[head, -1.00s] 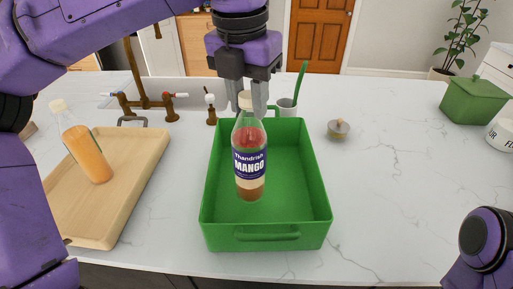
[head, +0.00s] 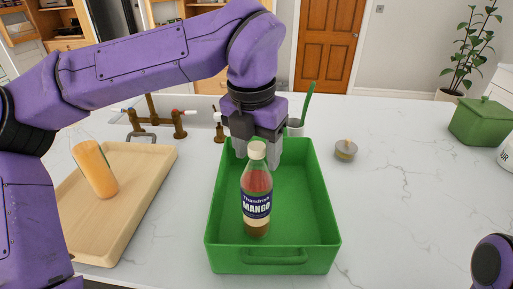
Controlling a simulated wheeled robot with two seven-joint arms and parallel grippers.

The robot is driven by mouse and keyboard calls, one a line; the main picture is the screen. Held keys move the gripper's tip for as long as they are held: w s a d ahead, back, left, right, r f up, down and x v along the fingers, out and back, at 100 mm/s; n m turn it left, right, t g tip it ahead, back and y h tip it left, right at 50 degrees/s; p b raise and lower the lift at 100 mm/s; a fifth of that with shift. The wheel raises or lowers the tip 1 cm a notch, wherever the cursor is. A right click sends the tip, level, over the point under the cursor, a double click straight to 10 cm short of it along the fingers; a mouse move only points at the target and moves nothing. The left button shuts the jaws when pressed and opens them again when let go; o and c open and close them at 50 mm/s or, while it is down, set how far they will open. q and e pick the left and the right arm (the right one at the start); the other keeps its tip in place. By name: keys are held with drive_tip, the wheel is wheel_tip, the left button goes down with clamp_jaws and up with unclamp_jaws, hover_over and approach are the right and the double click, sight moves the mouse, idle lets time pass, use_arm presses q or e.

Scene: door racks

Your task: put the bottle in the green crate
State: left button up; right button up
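The mango bottle (head: 257,205) stands upright inside the green crate (head: 275,267), left of the crate's middle. It has a pale cap, a dark label reading MANGO and reddish-brown contents. My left gripper (head: 257,153) is above the crate, pointing down, with its grey fingers on either side of the bottle's cap and neck. The fingers look spread apart, wider than the cap. The cap partly hides the space between them. My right gripper is not in view; only a rounded part of my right arm shows at the lower right edge.
A wooden tray (head: 150,205) at left holds an orange-juice bottle (head: 95,168). Brown taps (head: 160,120) are behind it. A cup (head: 295,127) stands behind the crate, and a small lidded jar (head: 346,149) to its right. A green pot (head: 484,122) is far right. The right counter is mostly clear.

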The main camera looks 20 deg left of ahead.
use_arm(q)
wheel_tip(320, 180, up, 12)
drive_tip(key=s, duration=0.1)
drive_tip(key=shift+s+p, duration=0.25)
drive_tip(key=shift+p, duration=0.1)
drive_tip(key=shift+a, duration=0.15)
